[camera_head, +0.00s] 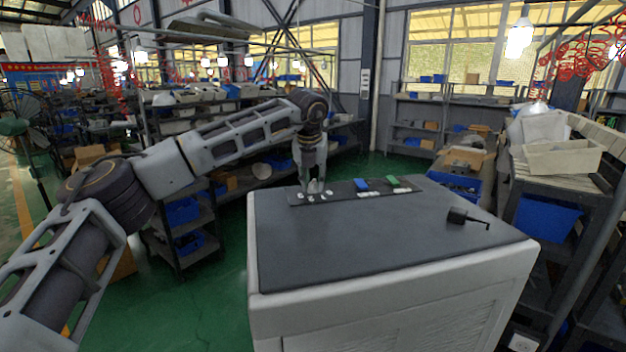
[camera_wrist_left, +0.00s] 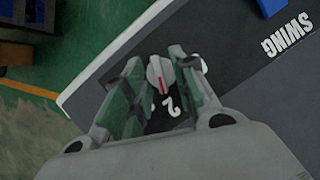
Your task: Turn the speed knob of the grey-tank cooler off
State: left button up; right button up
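The cooler (camera_head: 380,245) stands in front of me with a flat dark grey top and light sides. My left gripper (camera_head: 314,188) points down at the strip's left end. In the left wrist view, its fingers (camera_wrist_left: 158,75) stand open on either side of a grey knob (camera_wrist_left: 156,68) with a red line, whose red end lies near a white "2" (camera_wrist_left: 173,105). Whether they touch the knob is unclear. My right gripper is out of view.
A small black piece with a thin rod (camera_head: 463,216) lies on the cooler top at the right. A white "SWING" label (camera_wrist_left: 287,40) is on the strip. Shelves with blue bins (camera_head: 182,212) stand at the left; a rack with a white tray (camera_head: 562,157) stands at the right.

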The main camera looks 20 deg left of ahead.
pick_arm(q)
jog(key=c, duration=0.3)
